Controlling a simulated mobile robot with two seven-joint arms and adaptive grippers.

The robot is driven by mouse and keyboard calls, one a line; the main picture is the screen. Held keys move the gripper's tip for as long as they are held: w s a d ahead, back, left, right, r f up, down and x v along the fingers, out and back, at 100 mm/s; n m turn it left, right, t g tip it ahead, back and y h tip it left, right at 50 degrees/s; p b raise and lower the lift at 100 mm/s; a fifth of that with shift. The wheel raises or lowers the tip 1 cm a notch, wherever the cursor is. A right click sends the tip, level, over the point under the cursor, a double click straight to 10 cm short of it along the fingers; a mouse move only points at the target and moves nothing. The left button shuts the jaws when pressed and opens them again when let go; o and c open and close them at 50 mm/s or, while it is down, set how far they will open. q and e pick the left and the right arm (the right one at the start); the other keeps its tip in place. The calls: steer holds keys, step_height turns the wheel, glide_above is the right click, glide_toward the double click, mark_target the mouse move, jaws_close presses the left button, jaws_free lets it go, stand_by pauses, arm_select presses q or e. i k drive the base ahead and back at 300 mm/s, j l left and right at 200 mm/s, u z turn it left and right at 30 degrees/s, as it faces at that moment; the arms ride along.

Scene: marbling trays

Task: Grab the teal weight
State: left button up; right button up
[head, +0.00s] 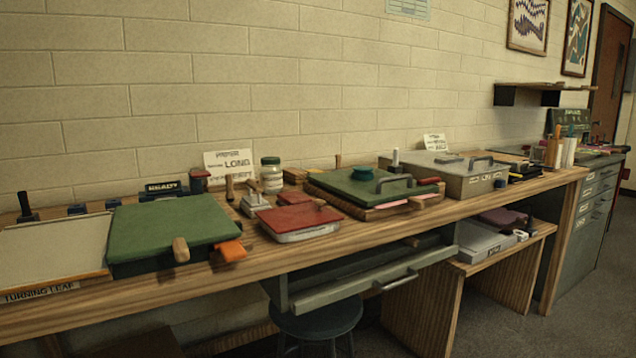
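A small round teal weight (362,173) sits on top of a green lid (372,192) with a handle, near the middle of the long wooden workbench. The green lid lies on a wooden-framed tray with something pink showing at its edge. A bar handle stands on the lid to the right of the weight, and a dark knob with a pale stem stands behind it. Neither of my grippers shows in the head view.
A red-lidded tray (298,222) lies left of the weight, with a glass jar (271,175) behind it. A grey box (462,180) stands to the right. An open drawer (372,276) juts from the bench front above a stool (318,322). A larger green-covered tray (168,228) lies left.

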mark_target(360, 172)
steer(key=i+l+u, duration=0.15)
steer(key=l, duration=0.45)
steer(key=i+l+u, duration=0.1)
steer(key=l, duration=0.5)
steer(key=l+u, duration=0.15)
steer(key=l, duration=0.45)
steer(key=i, duration=0.05)
